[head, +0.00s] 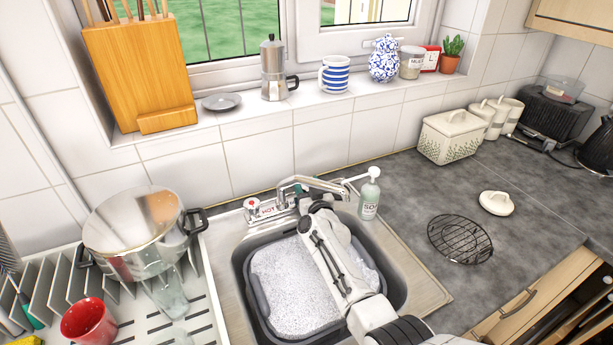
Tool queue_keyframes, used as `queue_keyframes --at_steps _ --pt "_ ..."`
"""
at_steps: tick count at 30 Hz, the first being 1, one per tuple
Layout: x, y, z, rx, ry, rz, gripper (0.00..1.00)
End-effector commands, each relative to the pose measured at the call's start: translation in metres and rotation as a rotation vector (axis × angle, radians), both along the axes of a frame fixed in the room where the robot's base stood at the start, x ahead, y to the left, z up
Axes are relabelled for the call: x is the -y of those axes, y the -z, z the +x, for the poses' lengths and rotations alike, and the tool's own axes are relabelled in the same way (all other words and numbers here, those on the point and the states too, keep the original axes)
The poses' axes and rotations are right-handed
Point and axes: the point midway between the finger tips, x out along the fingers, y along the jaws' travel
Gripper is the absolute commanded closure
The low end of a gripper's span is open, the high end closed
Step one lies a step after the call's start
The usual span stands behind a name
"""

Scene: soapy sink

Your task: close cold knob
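The tap (300,183) stands at the back of the metal sink, with its spout pointing right. The hot knob (252,206), with a red mark and a "HOT" label beside it, is at the left of the tap. The cold knob cannot be made out; my arm covers the area right of the tap base. My gripper (319,207) is at the far end of my white arm, just below the tap's right side. Its fingers are too small and hidden to show whether they are open, or whether they touch the knob.
The sink holds a grey basin (256,293) full of suds. A soap bottle (369,194) stands close right of the tap. A large steel pot (135,235) and red mug (88,321) sit on the left rack. A wire trivet (460,239) lies on the otherwise mostly clear right counter.

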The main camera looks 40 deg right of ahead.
Motion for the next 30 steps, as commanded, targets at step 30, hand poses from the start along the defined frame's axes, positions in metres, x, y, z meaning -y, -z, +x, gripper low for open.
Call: queue_keyframes --at_steps 30 --pt "0.0025 0.0014 -0.0018 -0.002 0.146 -0.002 0.41"
